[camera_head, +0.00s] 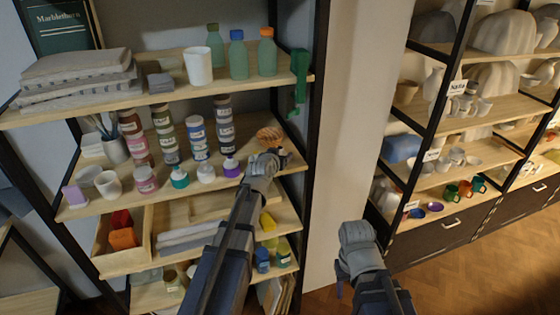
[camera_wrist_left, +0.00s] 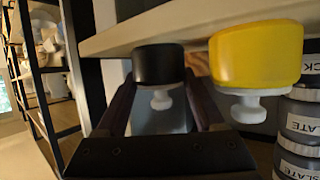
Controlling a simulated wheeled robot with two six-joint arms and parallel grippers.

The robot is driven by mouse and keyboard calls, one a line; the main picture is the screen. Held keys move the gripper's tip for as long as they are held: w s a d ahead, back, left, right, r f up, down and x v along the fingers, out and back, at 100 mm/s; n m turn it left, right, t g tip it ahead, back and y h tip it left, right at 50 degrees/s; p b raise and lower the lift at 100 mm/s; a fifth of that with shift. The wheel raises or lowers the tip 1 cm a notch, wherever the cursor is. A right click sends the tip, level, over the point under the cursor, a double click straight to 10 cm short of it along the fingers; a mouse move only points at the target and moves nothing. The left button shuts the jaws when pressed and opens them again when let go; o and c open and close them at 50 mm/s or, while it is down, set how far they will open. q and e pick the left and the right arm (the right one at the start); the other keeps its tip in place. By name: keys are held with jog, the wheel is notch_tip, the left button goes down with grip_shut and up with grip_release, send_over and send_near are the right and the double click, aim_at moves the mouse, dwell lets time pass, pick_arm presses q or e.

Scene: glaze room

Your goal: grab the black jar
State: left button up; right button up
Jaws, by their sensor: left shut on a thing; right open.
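The black jar (camera_wrist_left: 158,64), with a white knob, shows in the left wrist view, where the scene appears upside down. It stands against a wooden shelf board between the fingers of my left gripper (camera_wrist_left: 160,82). In the head view my left gripper (camera_head: 268,160) reaches to the right end of the middle shelf and is shut on the black jar. The gripper largely hides the jar there; a dark patch shows just past the fingers. My right gripper (camera_head: 352,268) is open and empty, low in front of the pale wall panel.
A yellow jar (camera_wrist_left: 255,55) with a white knob stands close beside the black jar. A purple jar (camera_head: 231,167) and stacked labelled jars (camera_head: 224,125) are left of the left gripper. A wooden bowl (camera_head: 270,134) sits behind it.

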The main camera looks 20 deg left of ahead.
pick_arm(q)
grip_shut()
jog(key=shift+r, duration=0.1)
notch_tip(320, 180, up, 10)
jog(key=p, duration=1)
